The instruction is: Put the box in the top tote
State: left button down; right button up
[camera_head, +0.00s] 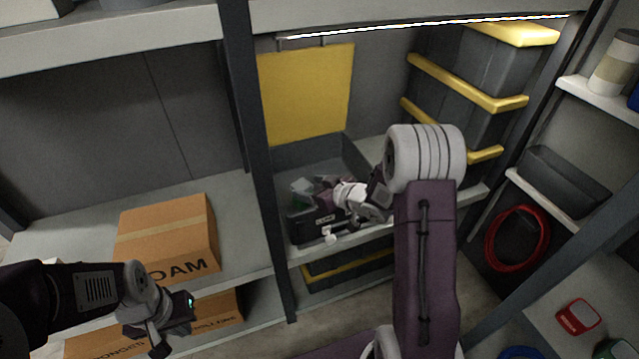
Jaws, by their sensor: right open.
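An open dark grey tote (350,157) stands on the middle shelf with small items inside, some grey and one green. A dark front panel with a white label (322,219) shows at its near side. My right gripper (322,196) is open at this tote, over its contents; my own wrist hides part of the inside. My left gripper (162,342) hangs at the lower left, in front of the cardboard boxes; its fingers are too unclear to tell their opening. A large cardboard box marked "OAM" (165,235) sits on the left shelf. I cannot tell which box is meant.
Another tote (345,272) sits below the middle shelf. A grey upright post (258,150) divides the bays. A yellow panel (308,92) hangs behind. A red coil (517,238) hangs right. The left shelf has free room.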

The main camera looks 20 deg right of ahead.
jog(key=shift+p+v, duration=0.6)
jog(key=shift+v, duration=1.7)
